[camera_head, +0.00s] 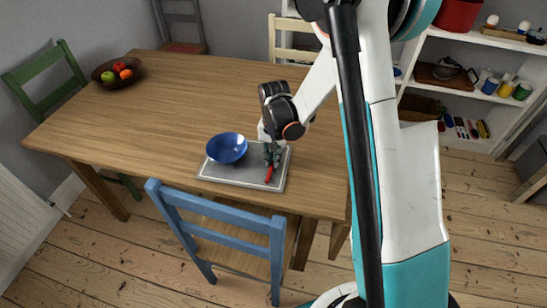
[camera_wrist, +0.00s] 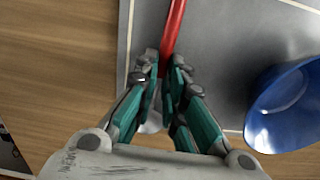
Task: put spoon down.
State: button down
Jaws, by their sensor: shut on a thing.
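The spoon (camera_wrist: 175,32) has a red handle and a pale bowl end. In the head view its red handle (camera_head: 269,173) shows over the grey tray (camera_head: 236,181), just below my gripper (camera_head: 271,158). In the wrist view my gripper (camera_wrist: 166,75) is shut on the spoon's handle, with its teal fingers on both sides. The bowl end shows between the fingers, partly hidden. The tray (camera_wrist: 222,25) lies under the spoon. I cannot tell whether the spoon touches it.
A blue bowl (camera_head: 227,147) stands on the tray, left of my gripper. A fruit bowl (camera_head: 118,72) is at the table's far left. A blue chair (camera_head: 222,228) stands at the front edge. The middle of the wooden table (camera_head: 190,95) is clear.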

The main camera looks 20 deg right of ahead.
jog(key=shift+f, duration=0.1)
jog(key=c, duration=1.7)
grip_release()
jog(key=s+r+n+t+p, duration=0.2)
jog(key=s+r, duration=0.2)
jog(key=r, duration=0.9)
jog(key=s+r+n+t+p, duration=0.15)
jog(key=s+r, duration=0.25)
jog(key=r, duration=0.8)
jog(key=shift+s+a+r+n+t+p, duration=0.2)
jog(key=shift+s+r+n+t, duration=0.55)
jog(key=shift+s, duration=1.5)
jog(key=shift+s+a+r+n+t+p, duration=0.1)
jog(key=shift+s+a+r+n+t, duration=0.55)
jog(key=shift+s, duration=1.65)
jog(key=shift+s+d+r+n+t+p, duration=0.2)
jog(key=shift+s+r+t, duration=0.25)
jog(key=shift+s+r, duration=1.25)
jog(key=shift+s+f, duration=0.55)
jog(key=shift+f, duration=0.1)
